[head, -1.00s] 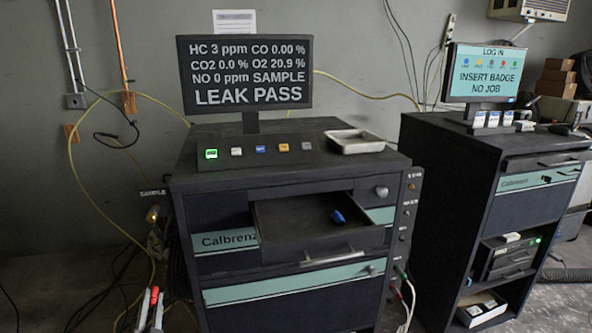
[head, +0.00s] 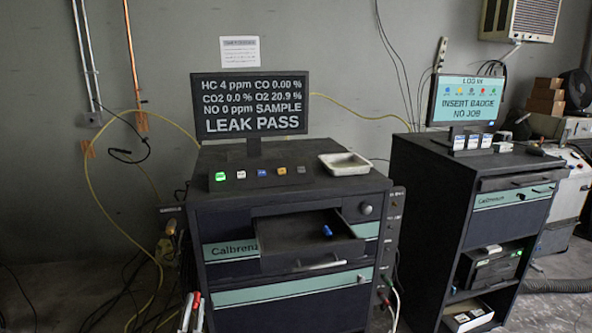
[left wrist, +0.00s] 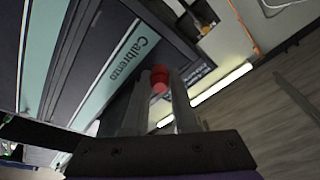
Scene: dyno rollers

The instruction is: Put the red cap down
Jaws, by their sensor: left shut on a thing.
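The red cap (left wrist: 159,80) shows between the fingertips of my left gripper (left wrist: 160,90) in the left wrist view, and the gripper is shut on it. In the head view my left gripper (head: 193,300) is at the lower left, beside the left cabinet's front left corner, with a bit of red between its fingers. It is in the air, apart from the cabinet. My right gripper is not in view.
A pale tray (head: 345,163) sits on top of the left cabinet (head: 290,298). Its drawer (head: 290,243) is pulled out and holds a blue piece (head: 327,231). A second cabinet (head: 430,215) stands at right. Hoses and cables hang at the left.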

